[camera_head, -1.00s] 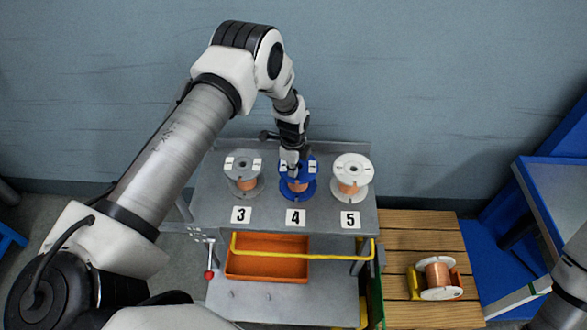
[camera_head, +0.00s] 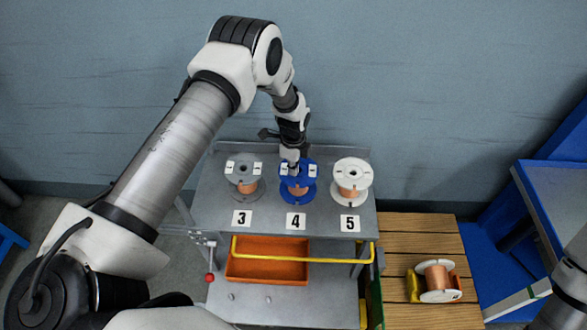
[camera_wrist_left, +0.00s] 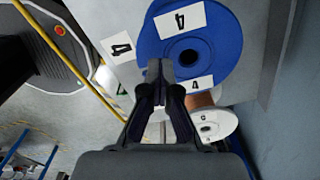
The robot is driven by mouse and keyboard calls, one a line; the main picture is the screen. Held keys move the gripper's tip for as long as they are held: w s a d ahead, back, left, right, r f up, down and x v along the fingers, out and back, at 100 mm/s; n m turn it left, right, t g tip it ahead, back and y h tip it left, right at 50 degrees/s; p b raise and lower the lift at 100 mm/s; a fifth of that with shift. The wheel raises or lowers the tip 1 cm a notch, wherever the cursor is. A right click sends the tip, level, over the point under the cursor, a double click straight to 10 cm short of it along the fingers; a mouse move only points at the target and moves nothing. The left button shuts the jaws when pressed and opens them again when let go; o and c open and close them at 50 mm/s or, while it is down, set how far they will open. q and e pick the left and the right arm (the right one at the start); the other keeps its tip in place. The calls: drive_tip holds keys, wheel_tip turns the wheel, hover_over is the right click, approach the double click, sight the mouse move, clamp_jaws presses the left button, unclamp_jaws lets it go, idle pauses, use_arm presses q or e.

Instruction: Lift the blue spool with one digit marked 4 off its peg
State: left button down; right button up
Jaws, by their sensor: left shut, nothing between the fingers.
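The blue spool (camera_head: 305,191) with copper wire sits on the grey bench above a card marked 4 (camera_head: 296,221). In the left wrist view its blue top flange (camera_wrist_left: 218,55) carries white stickers reading 4 and has a dark centre hole. The peg itself cannot be made out. My left gripper (camera_head: 291,166) is over the spool's top in the head view. In the left wrist view its fingertips (camera_wrist_left: 160,70) are together and empty, overlapping the flange beside the hole. I cannot tell whether they touch it. My right gripper is not in view.
A grey spool (camera_head: 244,166) stands left above card 3 and a white spool (camera_head: 351,172) right above card 5. An orange bin (camera_head: 268,268) and a yellow rail (camera_head: 300,257) are below the bench front. Another spool (camera_head: 438,281) lies on a wooden slatted surface (camera_head: 410,228).

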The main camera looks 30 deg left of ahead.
use_arm(q)
drive_tip(key=shift+r, duration=0.15)
drive_tip(key=c, duration=1.4)
unclamp_jaws()
